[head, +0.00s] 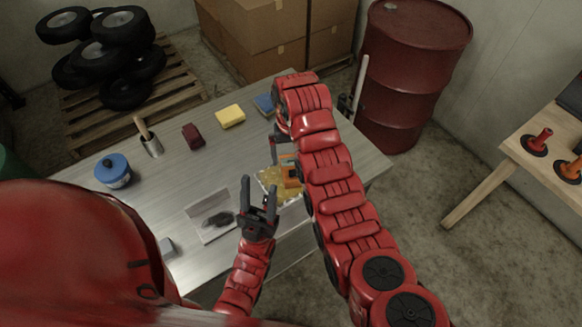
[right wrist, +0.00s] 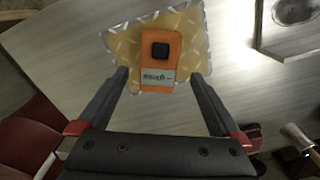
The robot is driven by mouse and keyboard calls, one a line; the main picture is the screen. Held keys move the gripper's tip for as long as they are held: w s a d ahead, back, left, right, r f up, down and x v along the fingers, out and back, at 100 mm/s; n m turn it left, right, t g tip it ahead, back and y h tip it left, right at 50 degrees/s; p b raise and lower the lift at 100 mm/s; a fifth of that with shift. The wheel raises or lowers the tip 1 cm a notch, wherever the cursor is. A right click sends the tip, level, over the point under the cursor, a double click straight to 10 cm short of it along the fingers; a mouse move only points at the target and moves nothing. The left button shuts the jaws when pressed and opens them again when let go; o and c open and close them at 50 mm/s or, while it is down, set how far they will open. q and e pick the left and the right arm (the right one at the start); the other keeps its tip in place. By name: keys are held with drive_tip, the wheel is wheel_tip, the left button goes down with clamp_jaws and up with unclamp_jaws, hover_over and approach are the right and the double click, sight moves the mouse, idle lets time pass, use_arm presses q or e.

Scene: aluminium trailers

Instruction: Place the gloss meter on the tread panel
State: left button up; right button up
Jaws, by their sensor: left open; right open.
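The gloss meter (right wrist: 160,60) is an orange block with a black square and a pale display. It appears to lie flat on the yellow tread panel (right wrist: 120,42), near one edge. In the head view the meter (head: 291,176) and the panel (head: 268,184) are partly hidden by my right arm. My right gripper (right wrist: 159,74) is open, its fingertips apart on either side of the meter's lower end, not touching it. It also shows, partly hidden, in the head view (head: 279,150). My left gripper (head: 258,192) is open and empty, near the panel's left side.
A red drum (head: 410,70) stands behind, right.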

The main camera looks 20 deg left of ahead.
sight(291, 168)
wheel_tip(291, 168, up, 5)
drive_tip(key=p, duration=0.3)
